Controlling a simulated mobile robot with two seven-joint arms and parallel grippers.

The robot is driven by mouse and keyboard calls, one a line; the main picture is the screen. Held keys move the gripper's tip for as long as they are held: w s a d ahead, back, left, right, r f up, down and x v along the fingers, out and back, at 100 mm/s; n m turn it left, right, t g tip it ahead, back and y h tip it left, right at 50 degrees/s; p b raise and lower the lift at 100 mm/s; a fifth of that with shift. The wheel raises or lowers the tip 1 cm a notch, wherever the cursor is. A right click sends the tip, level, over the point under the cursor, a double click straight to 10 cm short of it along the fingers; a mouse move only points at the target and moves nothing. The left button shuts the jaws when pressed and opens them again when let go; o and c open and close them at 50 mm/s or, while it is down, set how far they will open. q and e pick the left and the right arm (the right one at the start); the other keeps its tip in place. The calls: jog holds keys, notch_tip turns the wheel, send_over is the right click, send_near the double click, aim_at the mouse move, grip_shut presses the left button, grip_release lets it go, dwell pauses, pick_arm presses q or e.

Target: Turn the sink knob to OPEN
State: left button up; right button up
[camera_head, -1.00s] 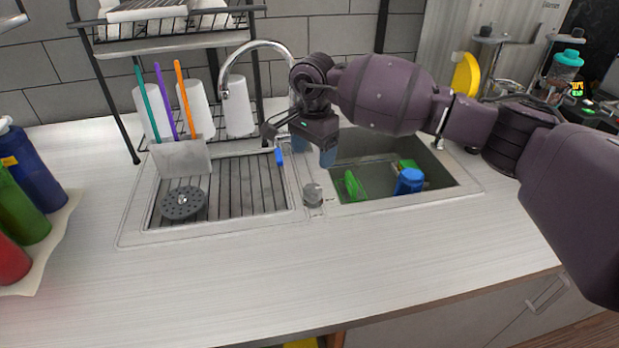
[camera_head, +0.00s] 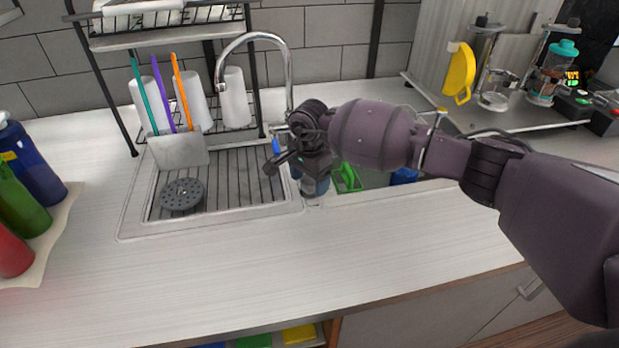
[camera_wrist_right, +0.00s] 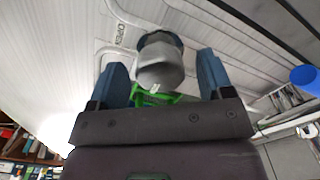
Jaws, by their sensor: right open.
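The grey sink knob (camera_wrist_right: 160,62) shows in the right wrist view, between the two blue fingers of my right gripper (camera_wrist_right: 162,68). The fingers are open on either side of it, and I cannot tell whether they touch it. An OPEN label (camera_wrist_right: 119,35) is printed beside the knob. In the head view, my right gripper (camera_head: 305,183) points down at the sink's front rim and mostly hides the knob. The curved metal faucet (camera_head: 289,75) stands behind the gripper. My left gripper is not in view.
The drainboard (camera_head: 235,185) with a grey strainer (camera_head: 182,194) lies left of the gripper. The basin behind my arm holds a green item (camera_head: 348,177) and a blue item (camera_head: 404,176). A dish rack (camera_head: 165,40) stands at the back left. The front counter is clear.

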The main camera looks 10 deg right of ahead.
jog(key=shift+c, duration=0.5)
jog(key=c, duration=0.8)
jog(key=shift+c, duration=0.2)
